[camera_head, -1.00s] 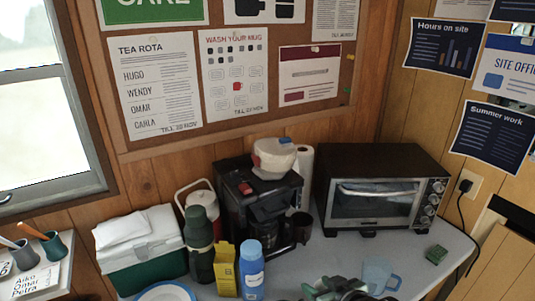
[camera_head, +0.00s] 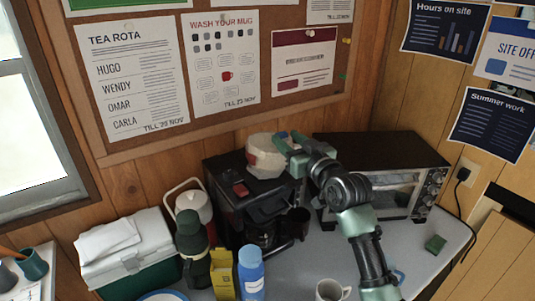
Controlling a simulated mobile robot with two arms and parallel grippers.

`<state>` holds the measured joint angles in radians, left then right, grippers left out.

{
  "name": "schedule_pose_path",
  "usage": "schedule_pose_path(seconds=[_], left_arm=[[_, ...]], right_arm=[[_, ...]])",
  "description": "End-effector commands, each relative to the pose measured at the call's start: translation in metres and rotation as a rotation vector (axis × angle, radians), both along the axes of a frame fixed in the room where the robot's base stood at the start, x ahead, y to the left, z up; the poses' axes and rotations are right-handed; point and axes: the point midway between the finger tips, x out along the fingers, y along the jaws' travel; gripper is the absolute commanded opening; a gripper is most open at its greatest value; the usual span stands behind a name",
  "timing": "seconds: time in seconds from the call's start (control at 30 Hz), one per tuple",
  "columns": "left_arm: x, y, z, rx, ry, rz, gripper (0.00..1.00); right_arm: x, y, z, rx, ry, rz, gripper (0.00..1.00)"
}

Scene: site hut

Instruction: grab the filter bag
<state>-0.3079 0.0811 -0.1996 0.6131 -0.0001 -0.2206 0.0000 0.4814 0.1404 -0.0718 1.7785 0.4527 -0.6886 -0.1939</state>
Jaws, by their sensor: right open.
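A rounded white item with a red patch, which looks like the filter bag (camera_head: 262,152), rests on top of the black coffee maker (camera_head: 224,190). My right gripper (camera_head: 284,143) is raised at its right side, with its jaws open. The jaw tips are close to the bag's right edge. I cannot tell whether they touch it or lie around it. The right arm reaches up from the lower right and hides part of the oven. My left gripper is not in view.
A toaster oven (camera_head: 400,151) stands right of the coffee maker. A flask (camera_head: 192,245), yellow box (camera_head: 223,272), blue bottle (camera_head: 251,272) and cool box (camera_head: 122,262) stand at left. The table's right front is mostly clear.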

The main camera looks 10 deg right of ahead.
Motion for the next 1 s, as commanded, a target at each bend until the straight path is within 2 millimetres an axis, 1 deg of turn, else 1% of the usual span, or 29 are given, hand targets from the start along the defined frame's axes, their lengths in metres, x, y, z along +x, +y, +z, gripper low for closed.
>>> schedule_pose_path(seconds=[0.03, 0.1, 0.23, 0.33, 0.53, 0.57, 0.6, 0.7, 1.0], left_arm=[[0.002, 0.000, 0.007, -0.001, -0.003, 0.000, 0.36], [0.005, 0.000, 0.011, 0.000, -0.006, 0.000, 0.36], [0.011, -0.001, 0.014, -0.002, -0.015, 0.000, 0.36], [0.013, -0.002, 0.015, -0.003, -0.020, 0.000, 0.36], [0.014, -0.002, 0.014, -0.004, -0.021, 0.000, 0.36], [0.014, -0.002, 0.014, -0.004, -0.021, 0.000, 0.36], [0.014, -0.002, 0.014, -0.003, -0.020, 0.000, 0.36], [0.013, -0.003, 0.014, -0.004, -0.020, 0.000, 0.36], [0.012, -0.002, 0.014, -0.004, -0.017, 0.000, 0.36]], right_arm=[[0.008, 0.002, 0.003, 0.003, 0.002, 0.001, 0.42], [0.019, 0.004, 0.002, 0.001, 0.001, 0.000, 0.42], [0.034, 0.008, 0.000, 0.001, 0.001, 0.001, 0.42], [0.038, 0.010, -0.002, 0.000, 0.002, 0.001, 0.42], [0.038, 0.010, -0.002, 0.000, 0.001, 0.001, 0.42], [0.038, 0.010, -0.002, 0.000, 0.001, 0.001, 0.36], [0.038, 0.010, -0.002, 0.000, 0.001, 0.000, 0.25], [0.038, 0.009, -0.002, -0.001, 0.001, 0.000, 0.00], [0.038, 0.009, -0.002, -0.002, 0.002, 0.000, 0.00]])
